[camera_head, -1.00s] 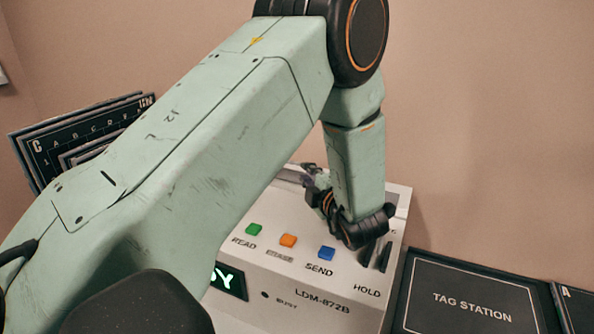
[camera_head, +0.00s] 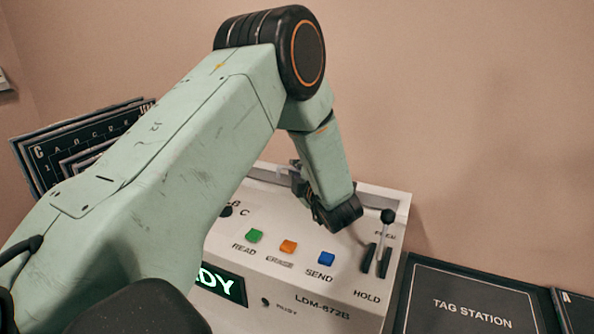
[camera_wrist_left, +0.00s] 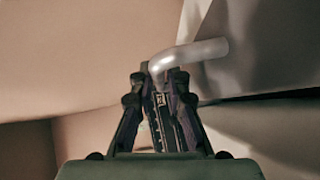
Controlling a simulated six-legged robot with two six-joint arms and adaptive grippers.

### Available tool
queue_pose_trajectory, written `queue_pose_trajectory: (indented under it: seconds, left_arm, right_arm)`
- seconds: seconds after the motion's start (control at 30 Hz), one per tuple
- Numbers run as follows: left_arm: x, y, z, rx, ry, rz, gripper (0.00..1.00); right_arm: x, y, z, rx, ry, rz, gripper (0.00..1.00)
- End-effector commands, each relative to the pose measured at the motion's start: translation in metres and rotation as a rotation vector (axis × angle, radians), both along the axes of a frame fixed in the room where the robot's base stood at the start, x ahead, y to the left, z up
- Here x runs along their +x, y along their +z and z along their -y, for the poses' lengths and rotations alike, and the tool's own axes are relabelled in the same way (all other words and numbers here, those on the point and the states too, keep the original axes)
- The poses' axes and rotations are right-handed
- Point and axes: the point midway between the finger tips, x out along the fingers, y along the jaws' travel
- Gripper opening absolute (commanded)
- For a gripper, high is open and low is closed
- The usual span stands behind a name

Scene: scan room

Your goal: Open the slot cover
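The white device labelled LDM-872B (camera_head: 215,243) stands on the desk. Its slot cover is not clearly seen in the head view, because my left arm and gripper hide part of the device's top. My left gripper (camera_head: 302,185) is low at the back of that top, behind the coloured buttons. In the left wrist view, a bent grey metal handle (camera_wrist_left: 205,50) comes in from a grey surface, and its curved end reaches the fingertips of my left gripper (camera_wrist_left: 160,76). The fingers are close together there. Whether they grip the handle is unclear. My right gripper is not in view.
A black-knobbed lever (camera_head: 387,217) stands up at the device's right. Green (camera_head: 254,235), orange (camera_head: 288,246) and blue (camera_head: 327,259) buttons line its top. A dark TAG STATION panel (camera_head: 473,300) lies to the right. Dark lettered boards (camera_head: 45,160) stand at the left.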

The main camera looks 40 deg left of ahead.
Motion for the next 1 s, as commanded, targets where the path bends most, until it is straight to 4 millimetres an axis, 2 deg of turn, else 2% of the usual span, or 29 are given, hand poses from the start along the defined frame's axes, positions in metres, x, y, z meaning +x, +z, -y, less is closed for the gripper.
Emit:
queue_pose_trajectory:
  seconds: [0.03,0.13,0.77,1.0]
  left_arm:
    - [0.000,0.000,0.000,0.000,0.000,0.000,0.08]
    - [0.000,0.000,0.000,0.000,0.000,0.000,0.00]
    - [0.001,0.000,0.001,0.000,-0.003,-0.001,0.00]
    - [0.022,-0.002,-0.006,0.000,-0.002,0.002,0.00]
  right_arm:
    - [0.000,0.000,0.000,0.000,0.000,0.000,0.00]
    - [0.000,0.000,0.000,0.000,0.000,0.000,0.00]
    - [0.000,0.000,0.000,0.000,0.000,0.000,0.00]
    - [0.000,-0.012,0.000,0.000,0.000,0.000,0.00]
